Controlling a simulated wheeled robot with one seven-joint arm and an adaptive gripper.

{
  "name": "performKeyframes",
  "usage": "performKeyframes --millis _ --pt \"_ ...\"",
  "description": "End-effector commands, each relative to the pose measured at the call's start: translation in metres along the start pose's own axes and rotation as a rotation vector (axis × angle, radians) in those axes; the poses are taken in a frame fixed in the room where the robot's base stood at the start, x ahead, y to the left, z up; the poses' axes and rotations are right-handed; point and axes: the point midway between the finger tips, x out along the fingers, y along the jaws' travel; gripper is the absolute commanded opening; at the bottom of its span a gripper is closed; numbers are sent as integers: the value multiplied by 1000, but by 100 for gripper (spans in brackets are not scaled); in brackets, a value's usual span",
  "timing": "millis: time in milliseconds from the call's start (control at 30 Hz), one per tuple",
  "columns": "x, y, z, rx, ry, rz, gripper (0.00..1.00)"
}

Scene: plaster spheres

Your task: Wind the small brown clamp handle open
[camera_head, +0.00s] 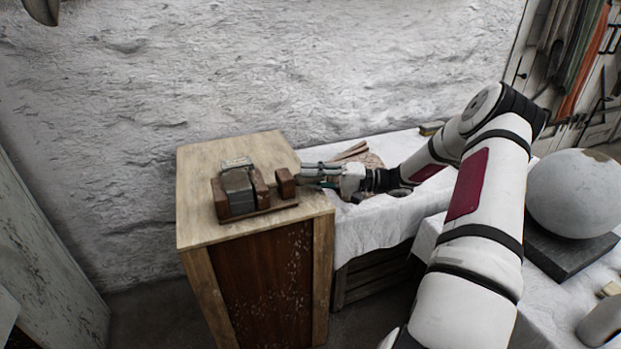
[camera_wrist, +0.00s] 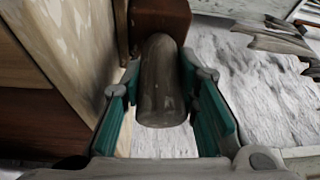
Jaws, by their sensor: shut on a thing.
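The small wooden clamp (camera_head: 240,192) stands on top of the wooden cabinet, with a grey block held between its brown jaws. At its right end is a brown block (camera_head: 285,183), which also shows at the top of the wrist view (camera_wrist: 160,20). A rounded grey-brown handle (camera_wrist: 161,85) sticks out from this block toward my wrist camera. My gripper (camera_head: 313,174) comes in from the right at the cabinet's edge. Its teal-padded fingers are shut on the handle, one on each side. In the head view the fingers hide the handle.
The wooden cabinet (camera_head: 195,232) stands against a rough white wall. To its right is a cloth-covered bench (camera_head: 372,240) with rags and small items behind my gripper. A large plaster sphere (camera_head: 575,192) rests on a dark slab at the far right, beyond my arm.

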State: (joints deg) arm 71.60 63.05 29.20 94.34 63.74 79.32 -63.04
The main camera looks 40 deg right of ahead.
Motion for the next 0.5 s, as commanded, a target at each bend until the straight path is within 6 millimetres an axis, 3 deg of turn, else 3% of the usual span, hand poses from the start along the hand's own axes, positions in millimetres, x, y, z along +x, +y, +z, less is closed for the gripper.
performKeyframes --millis 233,267,300,500 --pt "-1 0 0 1 1 0 0" --pt "-1 0 0 2 1 0 30" --pt "-1 0 0 2 0 0 37" --pt "0 0 0 1 0 0 37"
